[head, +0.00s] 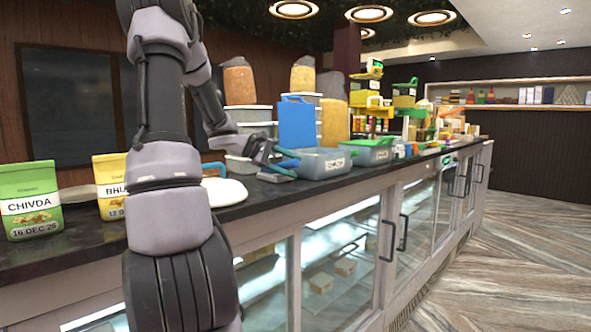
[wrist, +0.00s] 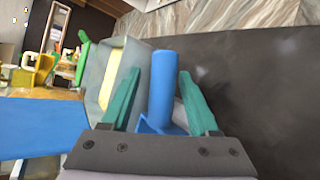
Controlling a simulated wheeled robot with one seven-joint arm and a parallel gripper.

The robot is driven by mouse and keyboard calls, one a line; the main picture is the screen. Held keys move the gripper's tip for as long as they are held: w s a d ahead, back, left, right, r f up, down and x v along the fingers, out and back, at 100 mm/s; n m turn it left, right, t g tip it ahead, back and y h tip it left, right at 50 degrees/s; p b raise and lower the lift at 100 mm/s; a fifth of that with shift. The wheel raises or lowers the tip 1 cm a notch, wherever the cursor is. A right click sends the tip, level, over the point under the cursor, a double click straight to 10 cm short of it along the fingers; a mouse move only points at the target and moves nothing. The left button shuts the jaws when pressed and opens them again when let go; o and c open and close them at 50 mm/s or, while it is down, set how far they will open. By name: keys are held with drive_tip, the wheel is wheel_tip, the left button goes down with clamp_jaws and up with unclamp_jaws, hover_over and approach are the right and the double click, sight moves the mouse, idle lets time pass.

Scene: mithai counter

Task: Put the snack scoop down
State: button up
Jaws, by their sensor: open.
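My gripper (head: 290,166) is low over the dark counter, at the left end of an open grey-blue tub (head: 323,164). In the wrist view its two teal fingers (wrist: 160,74) are open. The blue snack scoop (wrist: 163,88) has its round handle between them, with a visible gap to the right finger. The gap on the left is narrower and I cannot tell if it touches. The scoop's lower part is hidden by the gripper body. The scoop cannot be made out in the head view. The tub (wrist: 99,62), with something yellow inside, is beside the left finger.
A tall blue container (head: 297,122) stands behind the tub. A green-lidded tub (head: 370,152) is to the right. A white round item (head: 222,191) and snack pouches (head: 30,200), (head: 110,183) are to the left. Bare dark counter (wrist: 265,90) fills the wrist view's right side.

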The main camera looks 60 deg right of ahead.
drive_tip(key=v, duration=1)
drive_tip(key=shift+s+r, duration=0.1)
